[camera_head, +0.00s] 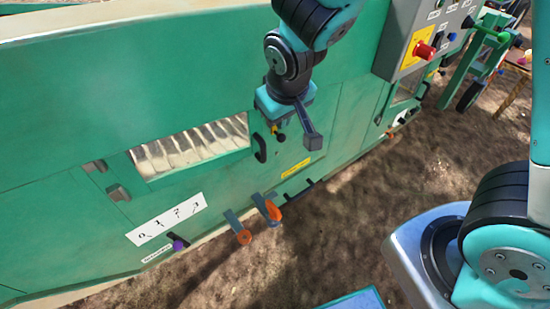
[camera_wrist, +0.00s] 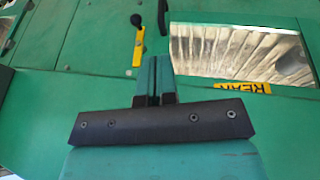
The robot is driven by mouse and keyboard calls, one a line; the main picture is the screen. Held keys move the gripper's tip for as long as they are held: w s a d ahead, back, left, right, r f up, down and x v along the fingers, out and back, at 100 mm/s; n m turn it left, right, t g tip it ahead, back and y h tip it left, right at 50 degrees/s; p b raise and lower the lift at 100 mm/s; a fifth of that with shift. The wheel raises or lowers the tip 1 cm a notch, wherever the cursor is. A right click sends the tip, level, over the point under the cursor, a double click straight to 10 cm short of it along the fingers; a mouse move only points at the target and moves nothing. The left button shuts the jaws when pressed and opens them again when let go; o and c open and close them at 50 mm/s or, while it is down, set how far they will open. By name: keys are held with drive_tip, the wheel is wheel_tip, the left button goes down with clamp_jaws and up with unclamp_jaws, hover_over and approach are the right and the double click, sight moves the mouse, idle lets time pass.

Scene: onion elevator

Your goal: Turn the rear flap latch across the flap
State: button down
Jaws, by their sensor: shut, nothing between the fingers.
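A small yellow lever with a black knob (camera_wrist: 138,42), which looks like the flap latch, is on the green panel in the wrist view. It stands roughly upright in that picture, to the left of a black handle (camera_wrist: 163,16). In the head view, a yellow and black piece (camera_head: 280,136) shows just beside my gripper, partly hidden by it. My gripper (camera_head: 313,142) is shut and empty in front of the green machine.
A window (camera_head: 190,148) and a black handle (camera_head: 261,148) are on the machine's side. An upside-down REAR label (camera_wrist: 248,87) shows in the wrist view. Two orange-tipped levers (camera_head: 244,236) stick out low down. A control box (camera_head: 420,45) is at upper right; open ground lies in front.

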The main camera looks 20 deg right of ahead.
drive_tip(key=w+f+t+h+b, duration=0.1)
drive_tip(key=w+f+b, duration=0.1)
drive_tip(key=f, duration=0.4)
drive_tip(key=w+f+t+h+b, duration=0.1)
drive_tip(key=w+f+t+h, duration=0.1)
drive_tip(key=w+f, duration=0.3)
wheel_tip(320, 180, down, 2)
drive_tip(key=shift+d+f+n+b, duration=0.2)
drive_tip(key=shift+f+n+b, duration=0.05)
drive_tip(key=shift+n+b, duration=0.15)
drive_tip(key=b+x, duration=0.1)
drive_tip(key=x, duration=0.9)
drive_tip(key=shift+w, duration=0.1)
